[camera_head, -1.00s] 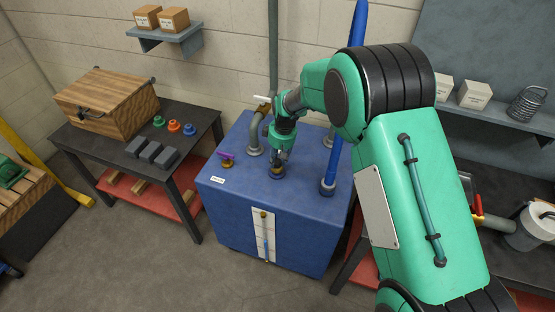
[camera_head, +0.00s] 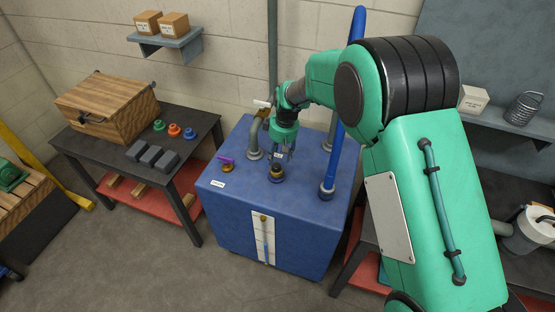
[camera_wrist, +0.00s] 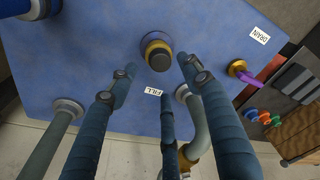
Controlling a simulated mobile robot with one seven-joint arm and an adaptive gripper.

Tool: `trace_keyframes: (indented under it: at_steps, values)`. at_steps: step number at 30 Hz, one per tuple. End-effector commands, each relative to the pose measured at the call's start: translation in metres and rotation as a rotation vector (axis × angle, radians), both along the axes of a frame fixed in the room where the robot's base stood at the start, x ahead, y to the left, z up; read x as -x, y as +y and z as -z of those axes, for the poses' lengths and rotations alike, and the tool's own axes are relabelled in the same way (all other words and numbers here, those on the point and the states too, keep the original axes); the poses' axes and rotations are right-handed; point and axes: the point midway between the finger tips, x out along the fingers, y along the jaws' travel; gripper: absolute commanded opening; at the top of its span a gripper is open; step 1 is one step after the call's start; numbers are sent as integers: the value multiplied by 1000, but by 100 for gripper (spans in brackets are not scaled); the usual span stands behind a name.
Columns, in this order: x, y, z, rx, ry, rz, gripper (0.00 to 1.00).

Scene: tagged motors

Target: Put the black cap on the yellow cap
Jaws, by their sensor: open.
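The yellow cap (camera_head: 276,178) is a yellow ring at a port on top of the blue tank; it also shows in the wrist view (camera_wrist: 153,45). The black cap (camera_wrist: 160,61) sits on the yellow cap and looks roughly centred; its dark top also shows in the head view (camera_head: 276,170). My gripper (camera_head: 281,156) is just above the port, pointing down. In the wrist view its fingers (camera_wrist: 157,74) are spread, empty and apart from the black cap.
The blue tank (camera_head: 225,205) carries a purple-handled drain valve (camera_head: 226,160), a grey bent pipe (camera_head: 253,140) and a tall blue pipe (camera_head: 333,160) close by my gripper. Left, a dark table (camera_head: 85,145) holds a wooden box (camera_head: 107,105) and coloured caps (camera_head: 174,130).

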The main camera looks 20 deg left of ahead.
Motion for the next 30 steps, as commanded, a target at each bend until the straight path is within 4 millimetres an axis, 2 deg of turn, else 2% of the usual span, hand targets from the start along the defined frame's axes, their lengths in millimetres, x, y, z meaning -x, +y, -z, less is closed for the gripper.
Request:
trace_keyframes:
  at_steps: [1, 6, 12, 30]
  values:
    - [0, -1, -12, -1, -3, 0, 49]
    - [1, -5, -38, -1, -2, 0, 49]
    - [3, -8, -56, -1, 0, 0, 49]
    - [3, -8, -62, 0, 0, 0, 49]
